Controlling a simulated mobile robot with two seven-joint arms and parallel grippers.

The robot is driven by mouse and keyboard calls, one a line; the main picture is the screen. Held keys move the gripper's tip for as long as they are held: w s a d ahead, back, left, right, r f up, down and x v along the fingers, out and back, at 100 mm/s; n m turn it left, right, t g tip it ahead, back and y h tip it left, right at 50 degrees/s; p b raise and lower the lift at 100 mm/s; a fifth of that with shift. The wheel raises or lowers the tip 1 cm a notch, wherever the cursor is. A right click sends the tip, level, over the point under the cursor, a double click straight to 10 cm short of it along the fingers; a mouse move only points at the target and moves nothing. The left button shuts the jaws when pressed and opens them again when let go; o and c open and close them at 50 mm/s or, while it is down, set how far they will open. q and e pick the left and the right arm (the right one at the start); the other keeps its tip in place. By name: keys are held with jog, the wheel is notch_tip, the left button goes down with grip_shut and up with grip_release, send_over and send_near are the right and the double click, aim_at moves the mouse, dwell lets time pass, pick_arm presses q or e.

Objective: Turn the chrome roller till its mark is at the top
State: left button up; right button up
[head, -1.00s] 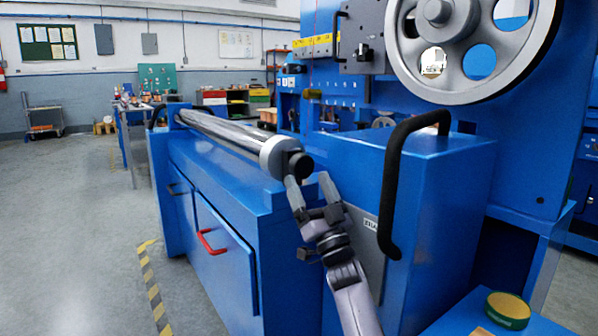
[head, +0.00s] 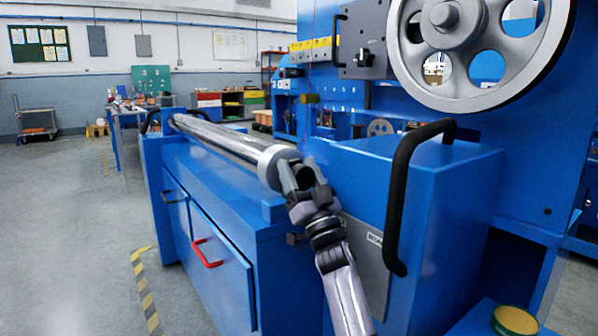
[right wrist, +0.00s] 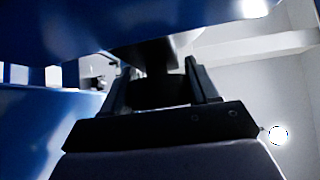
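The chrome roller (head: 222,138) lies lengthwise along the top of the blue machine bed, with a lighter collar (head: 272,166) and a dark end at its near end. No mark on the roller can be made out. My right gripper (head: 302,178) is at this near end, its fingers apart with the dark roller end between or just behind them. In the right wrist view, the two fingers (right wrist: 158,85) stand apart on either side of a dark piece. Whether they touch it cannot be told. My left gripper is not in view.
A blue housing with a black curved handle (head: 402,200) stands close to the right of my right arm. A large grey wheel (head: 440,88) is above it. A red-handled door (head: 207,254) is on the bed's front. Open floor lies to the left.

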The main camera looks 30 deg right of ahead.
jog(key=shift+r+n+y+p, duration=0.1)
jog(key=shift+n+y+p, duration=0.2)
jog(key=shift+n+y, duration=1.3)
jog(key=shift+n, duration=0.1)
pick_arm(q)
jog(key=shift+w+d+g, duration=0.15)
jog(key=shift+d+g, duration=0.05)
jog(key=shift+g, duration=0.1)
pick_arm(e)
jog(key=shift+a, duration=0.1)
jog(key=o, duration=1)
jog(key=shift+c, duration=0.2)
